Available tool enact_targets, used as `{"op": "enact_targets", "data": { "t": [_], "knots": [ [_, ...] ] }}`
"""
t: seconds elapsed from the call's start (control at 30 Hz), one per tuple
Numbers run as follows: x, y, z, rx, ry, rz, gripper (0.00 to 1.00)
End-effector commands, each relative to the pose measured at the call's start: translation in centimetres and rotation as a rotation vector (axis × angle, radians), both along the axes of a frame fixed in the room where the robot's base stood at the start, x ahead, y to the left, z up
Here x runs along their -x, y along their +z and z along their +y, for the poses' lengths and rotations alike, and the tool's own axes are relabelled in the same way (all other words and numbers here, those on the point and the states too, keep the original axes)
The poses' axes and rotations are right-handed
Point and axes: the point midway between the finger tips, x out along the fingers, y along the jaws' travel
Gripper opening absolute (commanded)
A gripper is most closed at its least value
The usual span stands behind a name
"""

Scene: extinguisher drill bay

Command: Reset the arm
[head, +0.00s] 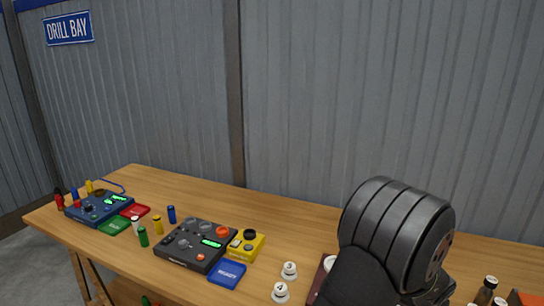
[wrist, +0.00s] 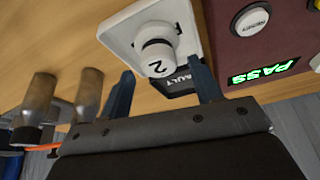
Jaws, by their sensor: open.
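My gripper (wrist: 161,68) is open in the wrist view, with its two dark blue fingers apart. A white cylinder marked 2 (wrist: 158,52) shows between and beyond the fingertips, on a white plate (wrist: 118,32). I cannot tell whether the fingers touch it. My arm is the large black form at the right of the head view, and it hides my gripper there. A maroon box (wrist: 230,58) at the right of the wrist view has a lit green PASS display (wrist: 264,71) and a white round button (wrist: 250,19) whose lettering appears to read RESET.
A dark FAULT plate (wrist: 178,84) lies by the fingers. Two metallic cylinders (wrist: 40,98) (wrist: 88,95) stand left of them. On the bench (head: 270,215) are a black panel (head: 195,246), a yellow box (head: 246,244), white pieces 3 (head: 289,270) and 4 (head: 280,292), and a blue panel (head: 99,208).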

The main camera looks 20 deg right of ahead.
Motion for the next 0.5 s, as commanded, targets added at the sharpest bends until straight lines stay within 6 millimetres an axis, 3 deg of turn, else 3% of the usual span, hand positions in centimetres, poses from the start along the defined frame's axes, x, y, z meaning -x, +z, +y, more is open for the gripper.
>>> {"op": "enact_targets", "data": {
  "t": [0.1, 0.5],
  "knots": [
    [0.0, 2.7, 0.0, 0.005, 0.0, 0.0, 0.58],
    [7.1, 6.8, 1.4, 0.001, -0.005, -0.001, 0.58]
  ]
}}
